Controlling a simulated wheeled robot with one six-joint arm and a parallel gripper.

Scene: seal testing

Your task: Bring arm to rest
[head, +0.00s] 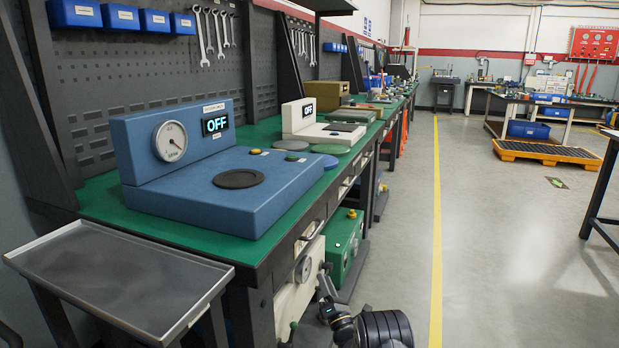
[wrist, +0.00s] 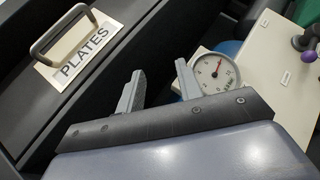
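My arm shows low in the head view, beside the front of the bench. My gripper (wrist: 157,88) shows in the wrist view with its two grey fingers apart and nothing between them. Its fingertips are near a dark drawer labelled PLATES (wrist: 82,62) with a metal handle (wrist: 72,31), and a cream box with a round gauge (wrist: 213,72). I cannot tell whether the fingers touch anything.
The green bench (head: 110,208) bears a blue tester (head: 218,202) whose display reads OFF. A grey tray (head: 120,272) stands at the front left. A green box (head: 343,247) is under the bench. The floor right of the yellow line (head: 436,200) is largely clear.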

